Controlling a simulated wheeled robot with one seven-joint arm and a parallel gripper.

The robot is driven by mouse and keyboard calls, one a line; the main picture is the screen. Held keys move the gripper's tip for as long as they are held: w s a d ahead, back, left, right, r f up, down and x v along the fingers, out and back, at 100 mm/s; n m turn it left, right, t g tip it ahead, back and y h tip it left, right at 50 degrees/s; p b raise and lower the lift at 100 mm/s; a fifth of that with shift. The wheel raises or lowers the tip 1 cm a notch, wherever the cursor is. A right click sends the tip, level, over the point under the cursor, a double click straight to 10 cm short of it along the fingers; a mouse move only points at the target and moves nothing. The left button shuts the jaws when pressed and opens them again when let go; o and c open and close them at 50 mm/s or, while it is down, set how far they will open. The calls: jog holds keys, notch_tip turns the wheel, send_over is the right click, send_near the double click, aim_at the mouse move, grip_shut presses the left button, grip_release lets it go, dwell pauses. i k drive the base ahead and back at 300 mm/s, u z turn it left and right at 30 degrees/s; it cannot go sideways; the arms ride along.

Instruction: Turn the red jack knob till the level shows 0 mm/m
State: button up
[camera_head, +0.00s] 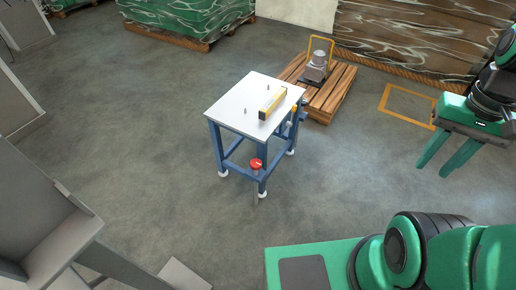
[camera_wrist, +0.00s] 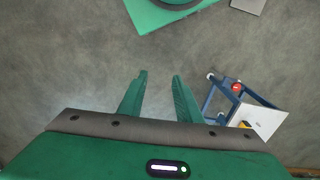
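The red jack knob (camera_head: 256,164) is low on the front leg of a blue-framed table with a white top (camera_head: 238,98). A yellow level (camera_head: 272,103) lies on the top towards its right side; its reading is too small to make out. In the wrist view the red knob (camera_wrist: 237,87) and white top (camera_wrist: 262,122) are at the right. My gripper (camera_head: 446,152) is at the right of the head view, well apart from the table. Its green fingers (camera_wrist: 160,84) are spread with bare floor between them.
A wooden pallet (camera_head: 335,99) holding a grey device with a yellow frame (camera_head: 318,62) stands behind the table. Wrapped stacks line the back. Grey cabinets (camera_head: 45,225) stand at the left. The floor around the table's front and left is clear.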

aim_at(256, 164)
jog(key=u, duration=0.05)
jog(key=i, duration=1)
